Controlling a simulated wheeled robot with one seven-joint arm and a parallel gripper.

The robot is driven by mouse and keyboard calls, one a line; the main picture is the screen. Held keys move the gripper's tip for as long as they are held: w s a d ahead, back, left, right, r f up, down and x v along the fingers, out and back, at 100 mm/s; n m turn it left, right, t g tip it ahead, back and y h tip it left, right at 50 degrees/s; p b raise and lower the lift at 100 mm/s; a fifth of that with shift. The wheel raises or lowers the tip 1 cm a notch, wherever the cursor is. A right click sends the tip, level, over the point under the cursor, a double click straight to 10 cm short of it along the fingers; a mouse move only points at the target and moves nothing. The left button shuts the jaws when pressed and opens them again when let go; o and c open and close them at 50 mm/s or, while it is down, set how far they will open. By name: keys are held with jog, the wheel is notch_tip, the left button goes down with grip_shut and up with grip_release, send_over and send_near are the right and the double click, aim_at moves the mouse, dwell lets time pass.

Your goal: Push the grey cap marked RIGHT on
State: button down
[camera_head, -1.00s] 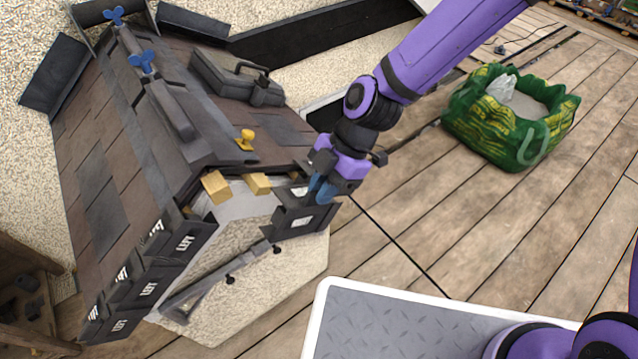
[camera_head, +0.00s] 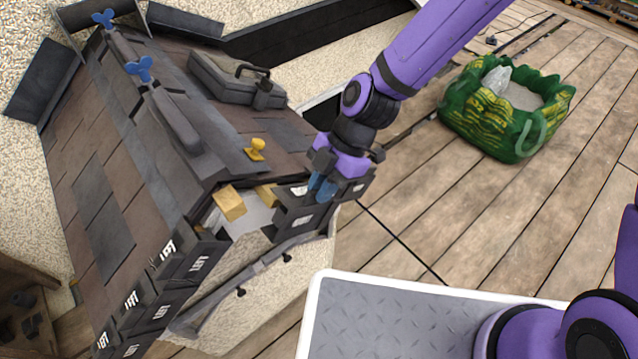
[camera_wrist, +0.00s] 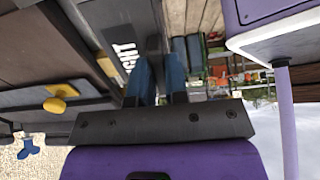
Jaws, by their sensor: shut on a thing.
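A dark grey cap (camera_head: 297,216) with a white label is in my gripper (camera_head: 322,188), at the right verge of the roof's near gable. The blue fingers are shut on it. In the wrist view the cap (camera_wrist: 120,25) shows part of its lettering, "HT", beside my gripper (camera_wrist: 158,80). The cap lies close against the roof edge; I cannot tell whether it is seated. Caps marked LEFT (camera_head: 196,266) line the left verge.
Wooden batten ends (camera_head: 230,203) show at the gable's top. A yellow knob (camera_head: 257,149) and a grey case (camera_head: 235,78) are on the roof. A green bag (camera_head: 505,115) stands on the deck at right.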

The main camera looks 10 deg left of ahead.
aim_at(299, 185)
jog(key=shift+w+a, duration=0.1)
jog(key=shift+w, duration=0.05)
jog(key=shift+a, duration=0.1)
jog(key=shift+w+a, duration=0.1)
jog(key=shift+w, duration=0.25)
jog(key=shift+w+a, duration=1.25)
jog(key=shift+a, duration=0.25)
dwell(2.7)
